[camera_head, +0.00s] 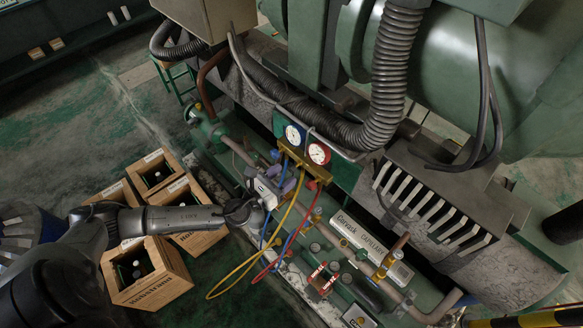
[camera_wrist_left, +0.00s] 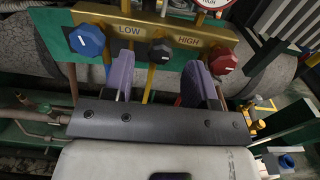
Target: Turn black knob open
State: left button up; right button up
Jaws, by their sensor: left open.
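The black knob (camera_wrist_left: 160,51) sits in the middle of the brass manifold (camera_wrist_left: 150,28), between the LOW and HIGH labels. The manifold also shows in the head view (camera_head: 303,166), where I cannot make out the black knob. My left gripper (camera_wrist_left: 161,66) is open, its two purple fingers pointing at the manifold. The black knob lies between the fingers in the picture, a little beyond their tips; I see no contact. The gripper is small in the head view (camera_head: 284,184), just below the manifold. My right gripper is in neither view.
A blue knob (camera_wrist_left: 87,40) is left of the fingers and a red knob (camera_wrist_left: 222,61) is close to the right finger. Blue, yellow and red hoses (camera_head: 283,222) hang below the manifold. Wooden crates (camera_head: 150,275) stand on the floor under my left arm.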

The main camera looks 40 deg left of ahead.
aim_at(290, 171)
pick_arm(q)
jog(key=shift+w+d, duration=0.15)
jog(key=shift+w, duration=1.7)
jog(key=c, duration=0.9)
